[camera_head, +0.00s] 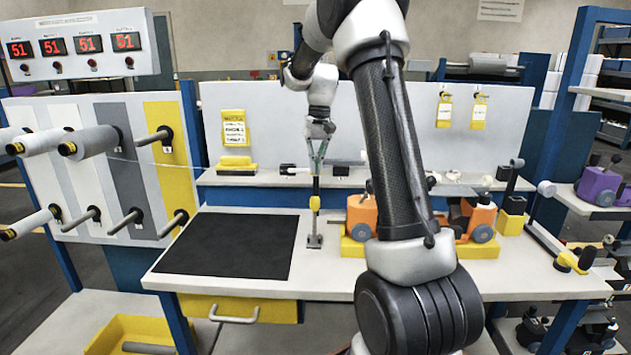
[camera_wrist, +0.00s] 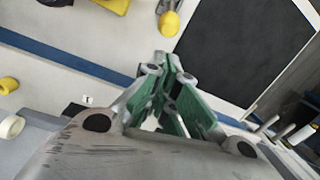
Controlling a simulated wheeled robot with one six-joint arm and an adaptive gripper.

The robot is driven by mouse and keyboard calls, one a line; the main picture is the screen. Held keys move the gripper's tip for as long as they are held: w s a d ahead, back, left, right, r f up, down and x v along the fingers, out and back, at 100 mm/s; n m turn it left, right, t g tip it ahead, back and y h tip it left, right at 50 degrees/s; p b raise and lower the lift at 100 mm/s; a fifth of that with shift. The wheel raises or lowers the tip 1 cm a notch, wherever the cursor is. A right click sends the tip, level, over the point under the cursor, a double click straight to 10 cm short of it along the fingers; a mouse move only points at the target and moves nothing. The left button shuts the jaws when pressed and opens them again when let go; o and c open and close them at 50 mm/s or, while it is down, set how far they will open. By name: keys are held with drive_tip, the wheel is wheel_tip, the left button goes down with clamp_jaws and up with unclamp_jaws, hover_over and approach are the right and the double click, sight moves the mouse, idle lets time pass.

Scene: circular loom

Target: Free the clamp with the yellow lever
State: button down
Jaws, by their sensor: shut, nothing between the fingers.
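My gripper (camera_head: 316,168) has green fingers and points down, just above the lever in the head view. In the wrist view my gripper (camera_wrist: 166,62) is shut and empty. There a gap shows between the fingertips and the yellow part. I cannot tell whether they touch elsewhere.
The black mat (camera_head: 228,246) lies flat and clear on the white bench. A rail (camera_head: 543,238) with a yellow knob is at the right. Spools (camera_head: 88,142) sit on pegs at the left.

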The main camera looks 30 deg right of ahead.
sight(315, 217)
wheel_tip(315, 217, down, 9)
drive_tip(key=a, duration=0.1)
drive_tip(key=shift+s, duration=0.2)
drive_tip(key=shift+s+a, duration=0.1)
drive_tip(key=shift+a, duration=0.05)
idle(0.3)
